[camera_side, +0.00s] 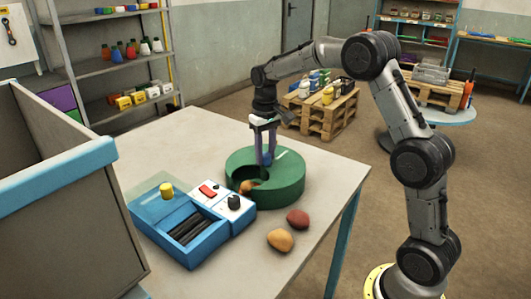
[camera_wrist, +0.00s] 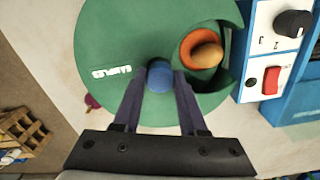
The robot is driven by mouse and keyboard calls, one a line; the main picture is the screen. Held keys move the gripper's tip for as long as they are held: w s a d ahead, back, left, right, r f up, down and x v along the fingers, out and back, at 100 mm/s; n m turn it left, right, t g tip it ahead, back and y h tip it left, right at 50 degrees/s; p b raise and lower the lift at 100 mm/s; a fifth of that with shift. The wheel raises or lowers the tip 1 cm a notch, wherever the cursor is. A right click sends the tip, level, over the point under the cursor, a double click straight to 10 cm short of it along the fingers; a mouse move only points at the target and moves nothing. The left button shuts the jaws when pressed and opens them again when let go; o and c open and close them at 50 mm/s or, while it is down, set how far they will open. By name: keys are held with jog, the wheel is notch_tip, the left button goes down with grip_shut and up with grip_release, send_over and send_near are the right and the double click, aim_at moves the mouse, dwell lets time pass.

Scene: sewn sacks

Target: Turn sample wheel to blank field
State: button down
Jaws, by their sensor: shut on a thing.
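The green sample wheel (camera_side: 290,188) lies on the table. It also fills the middle of the wrist view (camera_wrist: 115,45), with white lettering on its top. A blue knob (camera_wrist: 160,75) stands at its middle. My gripper (camera_side: 266,162) points down over the wheel and is shut on this knob, one finger on each side in the wrist view (camera_wrist: 161,82). An open notch at the wheel's edge shows an orange ring (camera_wrist: 186,50) with a tan-orange lump (camera_wrist: 207,54) in it. The rest of what lies under the wheel's top is hidden.
A blue box with a white panel (camera_side: 221,205), red switch and black knob stands close to the wheel's left. A tan stone (camera_side: 280,240) and a red-brown stone (camera_side: 298,219) lie in front. A large grey bin (camera_side: 75,190) stands at far left.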

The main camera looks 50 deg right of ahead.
jog(key=shift+r+n, duration=0.1)
jog(key=shift+n, duration=7.1)
jog(key=shift+c, duration=2.2)
grip_release()
